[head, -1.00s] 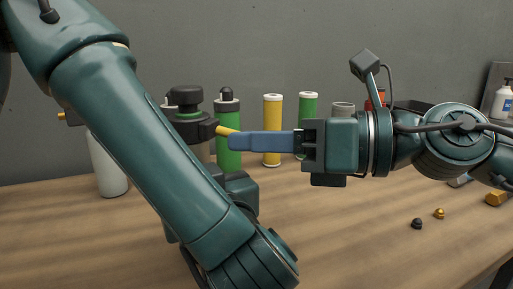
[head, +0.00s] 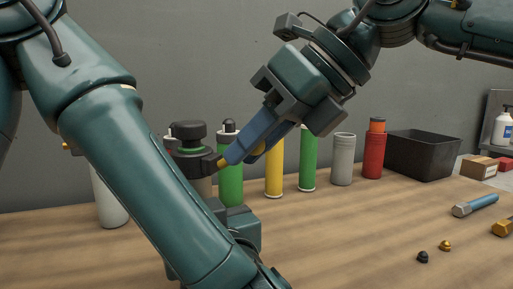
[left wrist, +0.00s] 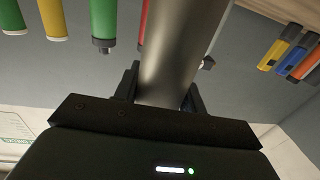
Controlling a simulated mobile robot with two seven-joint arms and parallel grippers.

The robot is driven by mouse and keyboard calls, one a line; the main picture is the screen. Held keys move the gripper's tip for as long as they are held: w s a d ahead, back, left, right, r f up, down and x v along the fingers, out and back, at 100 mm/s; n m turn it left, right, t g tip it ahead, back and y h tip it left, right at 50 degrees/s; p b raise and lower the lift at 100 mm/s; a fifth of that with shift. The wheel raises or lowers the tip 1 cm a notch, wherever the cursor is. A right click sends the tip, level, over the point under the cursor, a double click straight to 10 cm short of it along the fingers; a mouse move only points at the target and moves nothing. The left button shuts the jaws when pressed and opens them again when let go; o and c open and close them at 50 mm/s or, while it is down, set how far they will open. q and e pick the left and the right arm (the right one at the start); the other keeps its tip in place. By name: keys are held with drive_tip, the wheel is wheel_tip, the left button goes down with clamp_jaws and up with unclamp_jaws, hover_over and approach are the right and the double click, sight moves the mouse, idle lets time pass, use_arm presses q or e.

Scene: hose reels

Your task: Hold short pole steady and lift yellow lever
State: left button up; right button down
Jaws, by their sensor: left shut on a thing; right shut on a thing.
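The short pole is a grey cylinder that shows in the left wrist view (left wrist: 172,65) between the two dark fingers of my left gripper (left wrist: 160,88), which is shut on it. In the head view its dark capped top (head: 190,135) shows behind my left forearm; most of the pole and the left gripper are hidden there. The yellow lever (head: 222,163) sticks out to the right from a dark collar near the pole's top. My right gripper (head: 236,152), with blue fingers, is shut on the lever. It reaches down and left from the upper right, covering the lever's outer part.
Green, yellow, grey and red cylinders (head: 374,150) stand along the wall, with a black bin (head: 424,155) to their right. A blue-handled tool (head: 476,205) and two small knobs (head: 422,257) lie at the right. The middle of the table is bare.

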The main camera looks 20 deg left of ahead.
drive_tip(key=shift+a+r, duration=0.1)
idle(0.4)
drive_tip(key=c, duration=1.3)
unclamp_jaws()
drive_tip(key=v, duration=1.2)
drive_tip(key=shift+r, duration=0.15)
